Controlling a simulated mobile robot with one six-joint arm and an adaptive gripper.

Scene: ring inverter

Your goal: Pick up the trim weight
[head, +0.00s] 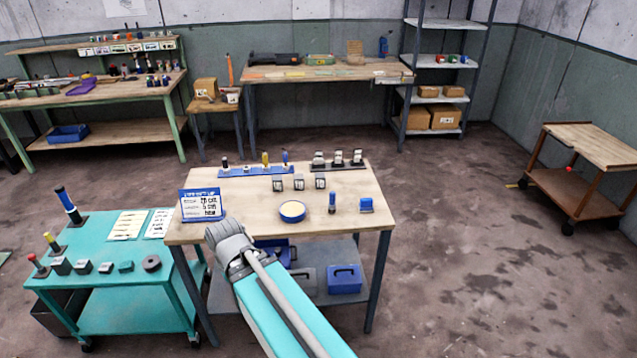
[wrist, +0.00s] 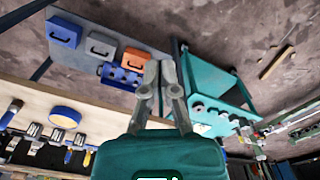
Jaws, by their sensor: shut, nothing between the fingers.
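Nothing in view is marked as the trim weight, so I cannot tell which item it is. A dark round disc with a hole (head: 151,263) lies on the teal cart (head: 110,285), beside several small dark blocks. Small grey blocks (head: 299,182), a blue cylinder (head: 332,202) and a blue block (head: 366,205) stand on the wooden table (head: 270,225). My gripper (wrist: 161,68) is shut and empty in the wrist view. In the head view my arm reaches the table's front left corner, and its wrist hides the fingers.
A blue round dish (head: 292,211) and a blue-and-white sign (head: 202,204) stand on the table. Racks with upright tools line its back edge. Blue and grey boxes (head: 344,279) sit on its lower shelf. Rods stand on the cart's left side.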

